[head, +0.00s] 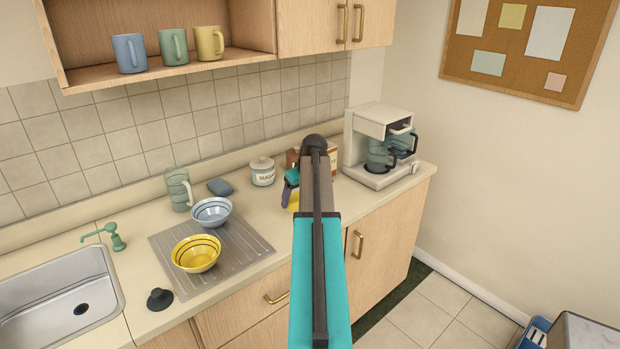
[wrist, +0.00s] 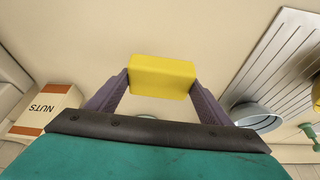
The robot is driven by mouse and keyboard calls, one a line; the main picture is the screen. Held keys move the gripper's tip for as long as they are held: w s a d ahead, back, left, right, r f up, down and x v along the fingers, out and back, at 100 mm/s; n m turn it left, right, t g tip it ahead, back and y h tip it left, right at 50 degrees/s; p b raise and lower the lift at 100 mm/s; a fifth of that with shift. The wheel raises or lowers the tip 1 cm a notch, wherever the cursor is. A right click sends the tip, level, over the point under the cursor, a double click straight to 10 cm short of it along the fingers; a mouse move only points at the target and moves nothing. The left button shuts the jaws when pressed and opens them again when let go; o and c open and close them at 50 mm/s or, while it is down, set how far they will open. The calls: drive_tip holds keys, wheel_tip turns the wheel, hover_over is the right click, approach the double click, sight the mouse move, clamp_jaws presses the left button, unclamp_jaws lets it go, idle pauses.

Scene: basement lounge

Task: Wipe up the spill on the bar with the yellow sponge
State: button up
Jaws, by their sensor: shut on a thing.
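My gripper (head: 290,190) is shut on the yellow sponge (wrist: 162,76). In the wrist view, the two purple fingers of the gripper (wrist: 161,84) press on the sponge's short ends. In the head view, my arm covers most of the gripper, and only a bit of the sponge (head: 294,201) shows at the arm's left edge. The sponge is over the beige counter (head: 258,215); I cannot tell whether it touches the surface. I can make out no spill in either view; my arm hides part of the counter.
A nuts box (wrist: 45,107) and a coffee maker (head: 372,178) stand right of the sponge in the head view.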

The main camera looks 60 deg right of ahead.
drive_tip(key=shift+r+p, duration=0.75)
drive_tip(key=shift+r, duration=0.85)
drive_tip(key=shift+r, duration=0.1)
wheel_tip(320, 180, up, 10)
drive_tip(key=p, duration=0.5)
